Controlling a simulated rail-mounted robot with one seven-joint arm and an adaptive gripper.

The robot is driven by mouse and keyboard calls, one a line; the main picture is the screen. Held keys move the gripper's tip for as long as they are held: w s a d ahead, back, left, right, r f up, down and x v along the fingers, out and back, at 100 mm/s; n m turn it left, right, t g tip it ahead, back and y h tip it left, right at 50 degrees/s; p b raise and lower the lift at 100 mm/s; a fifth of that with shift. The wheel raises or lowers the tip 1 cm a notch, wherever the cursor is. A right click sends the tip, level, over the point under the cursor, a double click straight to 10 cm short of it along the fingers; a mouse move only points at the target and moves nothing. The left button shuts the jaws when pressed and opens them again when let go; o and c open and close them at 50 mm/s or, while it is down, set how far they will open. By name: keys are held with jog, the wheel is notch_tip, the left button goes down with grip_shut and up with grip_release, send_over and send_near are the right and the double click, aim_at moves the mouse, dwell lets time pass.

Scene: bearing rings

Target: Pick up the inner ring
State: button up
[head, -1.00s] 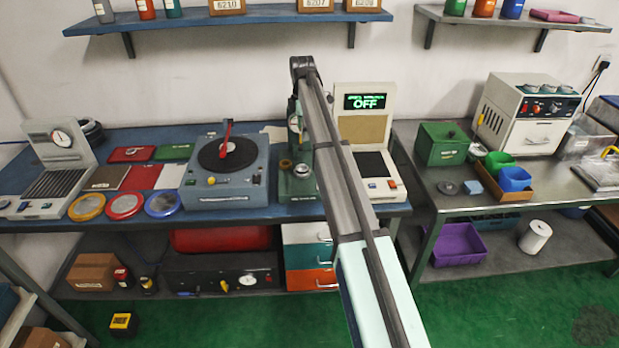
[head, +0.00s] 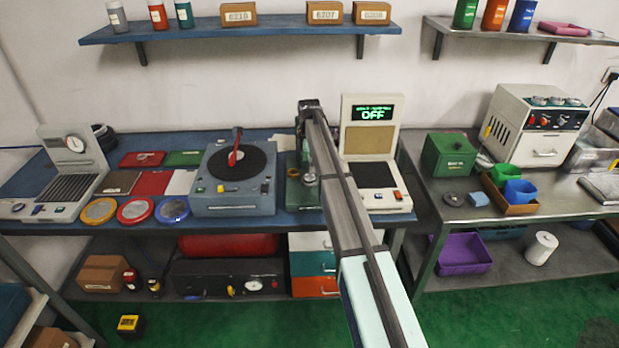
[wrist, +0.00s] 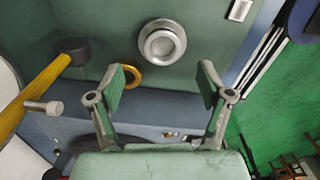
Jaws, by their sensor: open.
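My gripper (wrist: 164,80) is open and empty in the wrist view, with one finger on each side. A round silver piece with a raised rim (wrist: 162,42) sits on a green base (wrist: 110,22), beyond the fingertips. A brass-coloured ring (wrist: 131,77) lies beside the left finger, which partly covers it. I cannot tell for sure which of these is the inner ring. In the head view the silver piece (head: 310,180) and brass ring (head: 293,172) show small on the bench, beside my arm. My gripper is hidden there behind my arm.
A yellow lever (wrist: 40,85) with a dark end reaches in at the left of the wrist view. In the head view a blue turntable unit (head: 233,205) stands left of my arm and a device reading OFF (head: 371,150) stands right.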

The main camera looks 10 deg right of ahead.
jog(key=shift+s+d+f+p, duration=0.15)
jog(key=shift+f+p, duration=1.15)
jog(key=shift+f, duration=1.35)
jog(key=c, duration=1.3)
